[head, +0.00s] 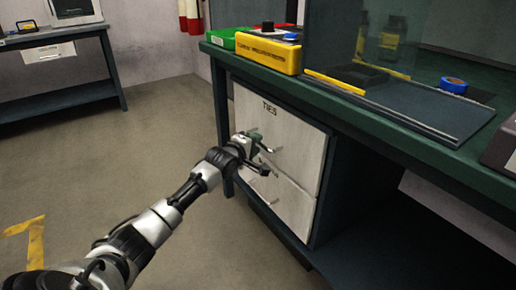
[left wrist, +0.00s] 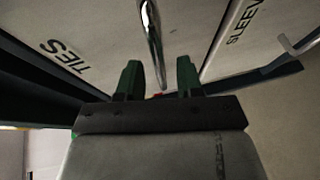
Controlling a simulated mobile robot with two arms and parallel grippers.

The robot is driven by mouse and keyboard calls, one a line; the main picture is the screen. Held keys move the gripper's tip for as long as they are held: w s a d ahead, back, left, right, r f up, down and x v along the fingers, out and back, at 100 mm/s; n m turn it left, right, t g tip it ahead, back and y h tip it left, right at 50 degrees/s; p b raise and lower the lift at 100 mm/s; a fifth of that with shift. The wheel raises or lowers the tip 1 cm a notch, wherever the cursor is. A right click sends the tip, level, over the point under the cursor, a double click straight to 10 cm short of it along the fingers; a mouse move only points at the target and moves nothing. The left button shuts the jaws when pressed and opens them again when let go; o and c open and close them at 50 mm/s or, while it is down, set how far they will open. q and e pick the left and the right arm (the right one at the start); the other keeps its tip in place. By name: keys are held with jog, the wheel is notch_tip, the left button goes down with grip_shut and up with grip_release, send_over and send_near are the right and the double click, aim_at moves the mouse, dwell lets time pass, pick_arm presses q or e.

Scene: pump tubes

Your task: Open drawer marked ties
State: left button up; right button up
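The drawer marked TIES (head: 290,125) is the upper white drawer under the green-topped bench. Its front looks flush with the cabinet. Its metal handle (left wrist: 152,40) shows in the left wrist view, lined up with the gap between my fingers. My left gripper (head: 262,155) is at the drawer front, by the handle. In the left wrist view its two green fingers (left wrist: 158,78) stand apart with nothing clamped between them. The TIES lettering (left wrist: 64,56) shows at the left of that view. I cannot tell whether the fingers touch the handle. My right gripper is not in view.
A lower drawer (head: 285,203), its label partly cut off, sits directly below with its own handle (left wrist: 300,45). A yellow bin (head: 268,52) and a green bin (head: 222,38) stand on the bench top (head: 400,120). Open floor (head: 90,160) lies left of the cabinet.

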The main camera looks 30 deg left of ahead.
pick_arm(q)
jog(key=shift+w+f+b, duration=0.2)
jog(key=shift+w+b, duration=0.1)
jog(key=shift+w, duration=0.7)
jog(key=shift+c, duration=0.3)
grip_shut()
